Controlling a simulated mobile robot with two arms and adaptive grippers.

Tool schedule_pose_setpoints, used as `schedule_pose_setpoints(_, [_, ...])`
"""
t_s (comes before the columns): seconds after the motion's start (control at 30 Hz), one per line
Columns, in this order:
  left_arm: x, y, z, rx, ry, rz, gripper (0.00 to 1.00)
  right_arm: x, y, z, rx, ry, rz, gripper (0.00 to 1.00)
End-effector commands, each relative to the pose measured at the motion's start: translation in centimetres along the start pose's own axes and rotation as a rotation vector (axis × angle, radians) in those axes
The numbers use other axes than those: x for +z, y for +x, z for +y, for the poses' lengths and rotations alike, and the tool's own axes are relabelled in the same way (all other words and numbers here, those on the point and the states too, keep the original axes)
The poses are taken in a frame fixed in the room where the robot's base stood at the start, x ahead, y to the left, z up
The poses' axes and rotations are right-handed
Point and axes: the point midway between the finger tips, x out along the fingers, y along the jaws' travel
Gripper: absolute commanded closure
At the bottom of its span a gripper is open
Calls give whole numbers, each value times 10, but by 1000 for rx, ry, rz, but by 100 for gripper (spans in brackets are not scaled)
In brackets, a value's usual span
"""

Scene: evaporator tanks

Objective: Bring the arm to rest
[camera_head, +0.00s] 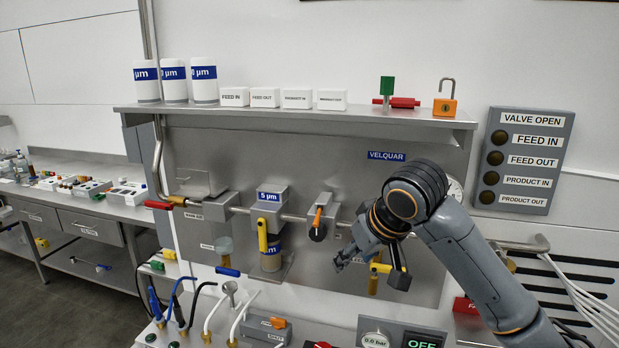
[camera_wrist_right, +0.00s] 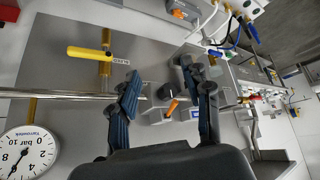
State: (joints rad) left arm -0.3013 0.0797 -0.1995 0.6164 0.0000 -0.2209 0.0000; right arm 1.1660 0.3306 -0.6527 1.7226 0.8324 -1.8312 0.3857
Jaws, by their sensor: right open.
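My right arm (camera_head: 470,255) reaches in from the lower right of the head view. Its right gripper (camera_head: 372,266) hangs in front of the grey panel, its fingers apart with nothing visible between them. In the right wrist view the same gripper (camera_wrist_right: 165,98) shows two dark fingers spread wide and empty. A yellow-handled valve (camera_head: 375,283) is just behind the gripper in the head view and partly hidden by it; its yellow handle (camera_wrist_right: 88,53) shows apart from the fingers in the wrist view. My left gripper does not show.
An orange-handled valve (camera_head: 317,226) and a filter housing (camera_head: 271,240) stand left of the gripper. A pressure gauge (camera_wrist_right: 27,151) is beside the pipe. A shelf (camera_head: 290,116) with white labelled blocks and a padlock (camera_head: 445,105) is above. Hoses crowd the lower left.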

Motion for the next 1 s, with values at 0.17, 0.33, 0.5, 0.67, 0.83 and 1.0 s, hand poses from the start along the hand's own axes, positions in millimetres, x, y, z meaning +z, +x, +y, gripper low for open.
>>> schedule_pose_setpoints(0.17, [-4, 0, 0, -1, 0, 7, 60, 69, 64, -25, -70, 9, -20, 51])
schedule_pose_setpoints(0.33, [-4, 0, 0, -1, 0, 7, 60, 137, 102, -43, -106, 46, -31, 51])
schedule_pose_setpoints(0.5, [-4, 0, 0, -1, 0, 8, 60, 211, 125, -56, -110, 104, -52, 51])
schedule_pose_setpoints(0.67, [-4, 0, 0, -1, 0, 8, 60, 285, 132, -63, -82, 166, -90, 51])
schedule_pose_setpoints(0.83, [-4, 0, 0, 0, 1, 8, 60, 361, 124, -64, -22, 224, -148, 51])
schedule_pose_setpoints(1.0, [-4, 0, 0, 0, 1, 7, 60, 413, 109, -62, 36, 252, -201, 51])
